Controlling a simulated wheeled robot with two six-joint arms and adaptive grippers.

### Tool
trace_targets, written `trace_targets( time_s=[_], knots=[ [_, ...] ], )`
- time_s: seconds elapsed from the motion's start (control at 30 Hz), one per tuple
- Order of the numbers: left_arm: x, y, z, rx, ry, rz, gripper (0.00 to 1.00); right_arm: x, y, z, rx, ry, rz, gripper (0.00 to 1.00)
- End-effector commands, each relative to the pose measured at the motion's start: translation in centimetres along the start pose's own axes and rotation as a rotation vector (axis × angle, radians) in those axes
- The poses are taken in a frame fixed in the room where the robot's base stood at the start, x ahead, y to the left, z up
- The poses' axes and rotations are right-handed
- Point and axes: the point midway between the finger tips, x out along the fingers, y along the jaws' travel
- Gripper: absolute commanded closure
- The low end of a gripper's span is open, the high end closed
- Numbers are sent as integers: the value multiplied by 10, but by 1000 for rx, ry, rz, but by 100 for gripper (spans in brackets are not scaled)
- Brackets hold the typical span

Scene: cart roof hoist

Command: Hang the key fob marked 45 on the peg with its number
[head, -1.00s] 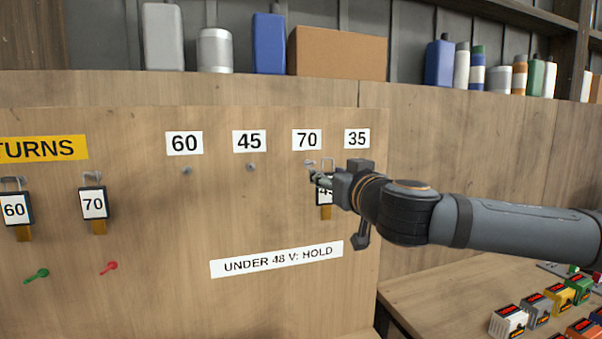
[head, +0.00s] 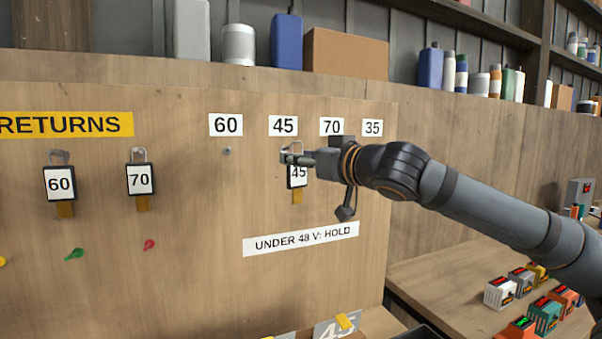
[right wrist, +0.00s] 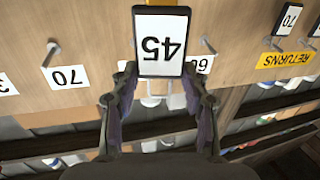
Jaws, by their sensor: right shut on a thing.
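The key fob marked 45 (head: 298,172) is a dark-framed white tag with a wire loop on top and a tan tab below. My right gripper (head: 296,158) is shut on it and holds it upright before the board, just below the 45 label (head: 283,125). The fob also shows in the right wrist view (right wrist: 161,45), its number upside down between the fingertips (right wrist: 160,78). The peg under 45 is mostly hidden by the gripper and the loop. I cannot tell whether the loop is around the peg or in front of it. My left gripper is not in view.
The 60 peg (head: 227,151) is bare, left of the gripper. My right gripper covers the area under the 70 label (head: 332,126). Fobs 60 (head: 60,183) and 70 (head: 140,179) hang under the RETURNS sign (head: 66,124). A HOLD strip (head: 300,239) is below.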

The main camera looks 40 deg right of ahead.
Motion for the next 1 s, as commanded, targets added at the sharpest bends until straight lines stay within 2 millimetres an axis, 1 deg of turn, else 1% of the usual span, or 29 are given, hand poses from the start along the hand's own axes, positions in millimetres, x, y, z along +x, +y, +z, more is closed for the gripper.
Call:
trace_targets(
  time_s=[0.03,0.07,0.13,0.3,0.4,0.5,0.63,0.73,0.87,1.0],
  knots=[
    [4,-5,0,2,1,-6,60,0,1,1,2,8,-11,92],
    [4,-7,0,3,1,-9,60,0,1,0,3,9,-16,92],
    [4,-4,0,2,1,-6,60,0,1,-2,0,11,-21,92],
    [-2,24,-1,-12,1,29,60,3,1,-4,0,9,-20,92],
    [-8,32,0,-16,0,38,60,8,3,-4,0,8,-20,92],
    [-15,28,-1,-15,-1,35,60,15,4,-4,-1,8,-20,92],
    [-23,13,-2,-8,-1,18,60,23,6,-3,0,7,-20,92],
    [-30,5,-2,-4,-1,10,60,29,7,-4,-1,8,-20,92],
    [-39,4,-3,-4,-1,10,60,36,9,-3,1,8,-20,92],
    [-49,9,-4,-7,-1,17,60,44,11,-2,0,7,-20,92]
  ],
)
